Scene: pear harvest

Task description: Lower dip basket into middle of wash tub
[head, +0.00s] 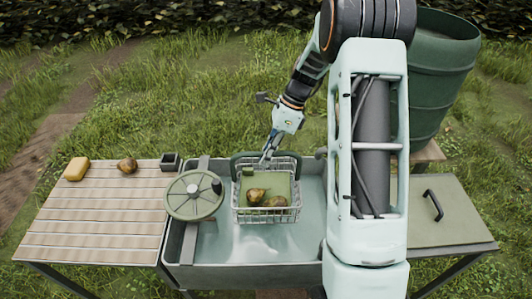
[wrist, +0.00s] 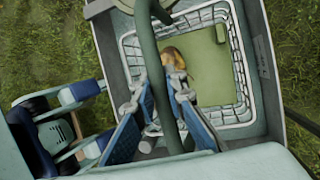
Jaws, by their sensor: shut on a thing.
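The dip basket (head: 268,214) is a light wire basket with a green base and a dark green handle. In the head view it is over the middle of the wash tub (head: 260,278), apparently upright; whether it touches the water I cannot tell. The basket also shows in the wrist view (wrist: 243,85), with one pear (wrist: 182,62) visible. My gripper (head: 267,160) is at the basket's far side. In the wrist view its blue fingers (wrist: 160,105) are shut on the green handle (wrist: 160,95).
A green handwheel (head: 194,195) stands on the tub's left side. The slatted board (head: 95,220) at left bears a yellow block (head: 77,168), a pear (head: 127,165) and a small dark cup (head: 170,161). A green lid (head: 450,215) with a handle is at right. A green barrel (head: 443,75) stands behind.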

